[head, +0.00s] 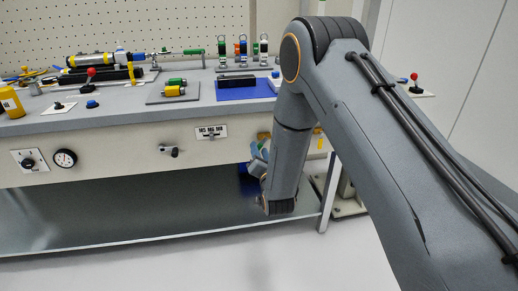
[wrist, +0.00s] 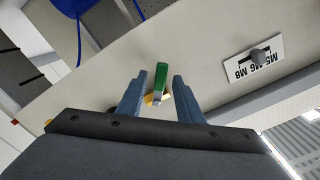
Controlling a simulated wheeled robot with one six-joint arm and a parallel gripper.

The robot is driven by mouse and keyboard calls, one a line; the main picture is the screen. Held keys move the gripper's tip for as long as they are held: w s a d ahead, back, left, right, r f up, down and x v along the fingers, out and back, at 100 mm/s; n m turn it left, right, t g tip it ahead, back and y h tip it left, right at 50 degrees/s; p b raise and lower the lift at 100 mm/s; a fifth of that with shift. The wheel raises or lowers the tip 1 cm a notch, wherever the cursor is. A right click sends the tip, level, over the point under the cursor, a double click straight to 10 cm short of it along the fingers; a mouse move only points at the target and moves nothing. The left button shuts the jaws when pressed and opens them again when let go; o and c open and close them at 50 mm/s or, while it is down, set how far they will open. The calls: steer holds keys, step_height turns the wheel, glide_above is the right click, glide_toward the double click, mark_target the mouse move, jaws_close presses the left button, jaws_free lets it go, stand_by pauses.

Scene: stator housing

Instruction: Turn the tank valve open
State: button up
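A short green handle (wrist: 161,79) stands out from the beige front panel in the wrist view, with a yellow fitting (wrist: 153,99) at its base. It looks like the tank valve, though no label shows. My gripper (wrist: 159,75) is open, its two blue-grey fingers on either side of the handle with gaps on both sides. I cannot tell how deep the handle sits between them. In the head view my arm hides most of the gripper and the handle, below the bench's front edge.
A selector plate marked M5 M6 M8 (head: 211,132) is on the front panel, left of my gripper in the head view. A blue mat (head: 243,93) lies on the bench above.

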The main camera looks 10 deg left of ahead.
steer(key=v, duration=0.5)
steer(key=shift+s, duration=0.15)
steer(key=shift+d+f, duration=0.15)
steer(key=shift+d, duration=0.05)
steer(key=c, duration=0.7)
steer(key=d+f+m+b, duration=0.1)
steer(key=m, duration=0.1)
steer(key=d+f+m+y+b, duration=0.1)
steer(key=m, duration=0.1)
steer(key=d+f+m+b, duration=0.1)
steer(key=m, duration=0.1)
steer(key=shift+d+f+m, duration=0.15)
steer(key=shift+d+m, duration=0.15)
steer(key=shift+d, duration=0.1)
jaws_close()
steer(key=shift+s+d+f+m+y+b, duration=0.7)
steer(key=shift+d+f+m+y+b, duration=0.95)
steer(key=shift+m, duration=2.85)
steer(key=w+a+r+b, duration=0.1)
steer(key=w+a+r, duration=0.3)
steer(key=w+a, duration=0.2)
steer(key=shift+w+a+r+b, duration=0.2)
steer(key=shift+w+a+b, duration=0.1)
steer(key=shift+a, duration=0.35)
